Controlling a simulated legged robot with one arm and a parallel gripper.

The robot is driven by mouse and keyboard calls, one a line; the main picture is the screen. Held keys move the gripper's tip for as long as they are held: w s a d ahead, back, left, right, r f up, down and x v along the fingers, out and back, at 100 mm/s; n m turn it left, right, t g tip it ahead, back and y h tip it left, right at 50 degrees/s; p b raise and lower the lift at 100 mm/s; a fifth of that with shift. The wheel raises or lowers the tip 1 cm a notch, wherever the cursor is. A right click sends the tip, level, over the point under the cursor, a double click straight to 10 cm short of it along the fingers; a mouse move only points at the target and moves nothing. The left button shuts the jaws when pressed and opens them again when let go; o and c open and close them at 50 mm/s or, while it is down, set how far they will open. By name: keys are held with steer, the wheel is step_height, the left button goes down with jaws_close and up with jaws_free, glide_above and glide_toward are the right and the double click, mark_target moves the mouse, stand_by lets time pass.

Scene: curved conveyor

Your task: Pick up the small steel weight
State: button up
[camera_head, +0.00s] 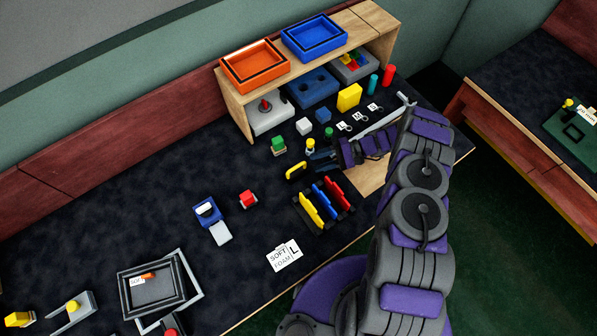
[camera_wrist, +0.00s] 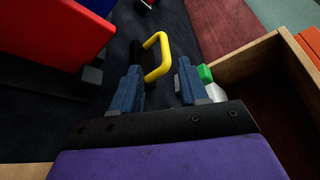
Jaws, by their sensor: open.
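I cannot surely pick out the small steel weight. A small piece with a yellow top (camera_head: 310,146) stands just beyond my gripper in the head view, too small to identify. My gripper (camera_head: 316,162) is low over the dark table, open and empty. In the wrist view its two blue fingers (camera_wrist: 160,87) are apart. A yellow loop handle (camera_head: 296,171) lies ahead of the fingers; in the wrist view it shows between them (camera_wrist: 163,57). A green-topped pale piece (camera_wrist: 206,76) shows close behind the right finger, partly hidden by it.
A rack (camera_head: 347,209) of red, blue and yellow plates stands near the front edge, close to my gripper. A wooden shelf (camera_head: 247,123) with orange (camera_head: 240,78) and blue (camera_head: 300,50) trays stands behind. Blocks and tagged pieces fill the right; mid-left table is fairly clear.

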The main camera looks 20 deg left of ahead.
mark_target(300, 166)
steer(key=a, duration=0.2)
steer(key=shift+s+a+f, duration=0.25)
steer(key=shift+s+a, duration=0.1)
steer(key=shift+s+a+f+b, duration=0.1)
steer(key=shift+s+a+b, duration=0.3)
steer(key=shift+s+a, duration=0.7)
steer(key=shift+a+f, duration=0.1)
steer(key=shift+a, duration=0.8)
steer(key=shift+c, duration=1.2)
steer(key=shift+d, duration=0.4)
jaws_close()
steer(key=shift+a, duration=0.1)
